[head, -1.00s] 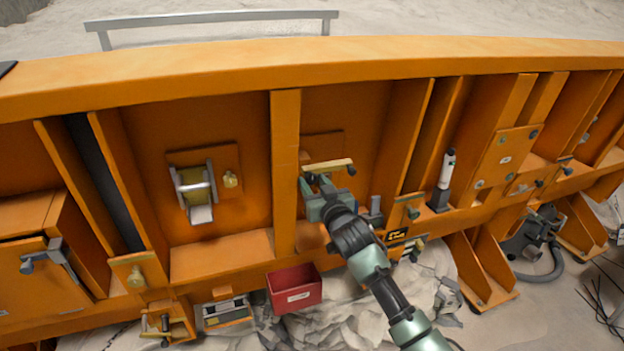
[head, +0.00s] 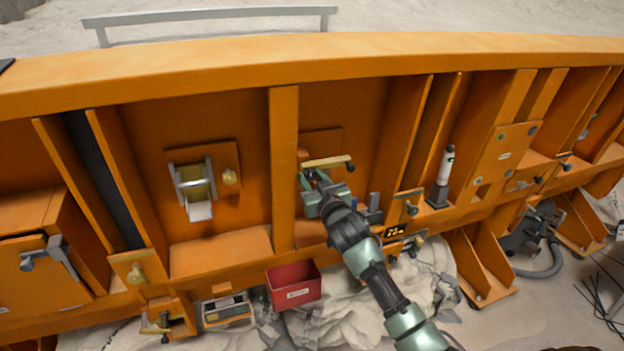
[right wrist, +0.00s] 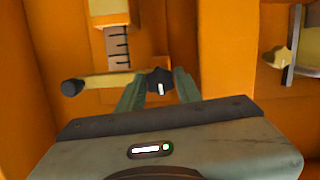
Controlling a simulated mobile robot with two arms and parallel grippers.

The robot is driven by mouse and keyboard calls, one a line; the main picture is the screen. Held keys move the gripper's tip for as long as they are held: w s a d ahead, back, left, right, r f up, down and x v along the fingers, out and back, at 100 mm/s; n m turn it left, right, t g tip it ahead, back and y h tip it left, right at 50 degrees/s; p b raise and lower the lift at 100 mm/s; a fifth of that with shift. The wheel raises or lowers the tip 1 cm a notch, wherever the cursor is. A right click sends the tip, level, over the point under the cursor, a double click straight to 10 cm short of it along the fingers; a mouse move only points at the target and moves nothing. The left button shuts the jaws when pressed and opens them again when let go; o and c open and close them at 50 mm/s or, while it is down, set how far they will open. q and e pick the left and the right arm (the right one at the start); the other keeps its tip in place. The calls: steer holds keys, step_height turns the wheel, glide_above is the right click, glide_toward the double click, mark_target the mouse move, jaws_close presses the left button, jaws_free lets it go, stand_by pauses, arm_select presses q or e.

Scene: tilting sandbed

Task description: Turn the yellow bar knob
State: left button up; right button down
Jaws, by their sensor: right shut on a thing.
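The yellow bar knob (head: 328,162) sits on the orange panel right of the central upright rib, lying nearly level with a dark end on its right. In the right wrist view the bar (right wrist: 105,82) runs from a dark round tip at left to a dark hub with a white mark (right wrist: 160,86). My right gripper (head: 318,182) reaches up to the bar from below. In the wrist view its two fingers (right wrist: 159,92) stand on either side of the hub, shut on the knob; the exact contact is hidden. My left gripper is not in view.
A roll holder (head: 194,188) and a tan knob (head: 230,177) are left of the rib. A red bin (head: 294,286) hangs below. Ribs flank the knob's bay. A ruled strip (right wrist: 118,46) is near the knob.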

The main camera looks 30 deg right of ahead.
steer(key=n+h, duration=0.1)
steer(key=n, duration=0.2)
steer(key=shift+b, duration=0.3)
steer(key=n+h+b, duration=0.1)
steer(key=n, duration=0.2)
steer(key=shift+a+f, duration=0.1)
steer(key=n+h+b, duration=0.1)
steer(key=n, duration=0.3)
steer(key=shift+b, duration=0.4)
steer(key=n+b, duration=0.1)
steer(key=n, duration=0.2)
steer(key=shift+f+n+t+h, duration=0.15)
steer(key=shift+n+t+h, duration=0.15)
steer(key=shift+n, duration=0.1)
steer(key=n+b, duration=0.1)
steer(key=n, duration=0.2)
steer(key=shift+n+t+b, duration=0.3)
steer(key=shift+t+b, duration=0.1)
steer(key=n+b, duration=0.1)
steer(key=n, duration=0.2)
steer(key=shift+n+t, duration=0.3)
steer(key=shift+n, duration=0.1)
steer(key=n, duration=0.4)
steer(key=shift+t+b, duration=0.35)
steer(key=shift+t, duration=0.05)
steer(key=shift+f+n+t+y, duration=0.1)
steer(key=shift+n+t+y, duration=0.35)
steer(key=shift+n, duration=1.45)
